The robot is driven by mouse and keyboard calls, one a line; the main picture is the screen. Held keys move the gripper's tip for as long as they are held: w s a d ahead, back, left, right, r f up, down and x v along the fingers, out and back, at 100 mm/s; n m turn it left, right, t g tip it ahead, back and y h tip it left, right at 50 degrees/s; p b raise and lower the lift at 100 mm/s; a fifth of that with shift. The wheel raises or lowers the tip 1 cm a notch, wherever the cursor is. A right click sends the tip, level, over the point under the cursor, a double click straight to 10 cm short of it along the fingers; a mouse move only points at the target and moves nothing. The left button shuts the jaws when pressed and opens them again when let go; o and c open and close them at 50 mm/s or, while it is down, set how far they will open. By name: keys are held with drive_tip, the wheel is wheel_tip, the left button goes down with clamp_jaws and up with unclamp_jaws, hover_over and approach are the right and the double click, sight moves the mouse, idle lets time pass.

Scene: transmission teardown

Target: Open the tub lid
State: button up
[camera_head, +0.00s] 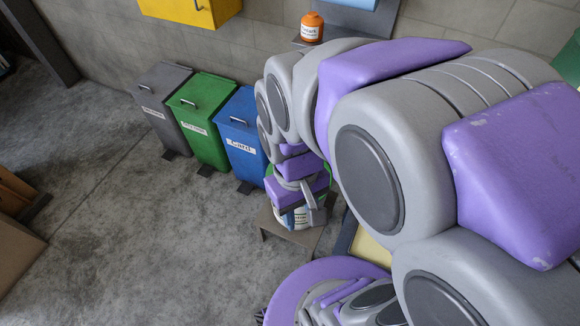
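A white tub (301,219) with some green and blue on it stands on a low brown stand, right of the bins. Only a small part of the tub shows; my arm covers its top and lid, so I cannot tell whether the lid is shut or raised. My gripper (308,205) points down over the tub, very close to it. One grey finger shows at the tub's right side. The view is too small and too covered to tell whether the fingers touch the tub or grip anything.
Grey (160,88), green (207,92) and blue (243,107) lidded bins stand along the wall, left of the tub. The low stand (312,238) is under the tub. An orange jar (311,28) sits on a shelf behind.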

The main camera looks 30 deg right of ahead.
drive_tip(key=w+d+f+n+b, duration=0.1)
drive_tip(key=w+d+f+n, duration=0.1)
drive_tip(key=w+d+f, duration=0.6)
drive_tip(key=w+d+f+n+b, duration=0.1)
drive_tip(key=w+f, duration=0.3)
drive_tip(key=w, duration=0.8)
drive_tip(key=w+d+f+n+b, duration=0.1)
drive_tip(key=w+d+f+n, duration=0.1)
drive_tip(key=w+d+f, duration=0.55)
drive_tip(key=w+d+f+n+y, duration=0.1)
drive_tip(key=w+f, duration=0.3)
drive_tip(key=f, duration=0.3)
drive_tip(key=w+d+f+n+y, duration=0.1)
drive_tip(key=w+d+f, duration=0.1)
drive_tip(key=w+f, duration=0.45)
drive_tip(key=b+x, duration=0.1)
drive_tip(key=x, duration=0.5)
drive_tip(key=b+x, duration=0.1)
drive_tip(key=x, duration=0.5)
drive_tip(key=s+b+x, duration=0.1)
drive_tip(key=b+x, duration=0.1)
drive_tip(key=x, duration=0.4)
drive_tip(key=shift+s+d+f, duration=0.15)
drive_tip(key=shift+f, duration=0.15)
clamp_jaws()
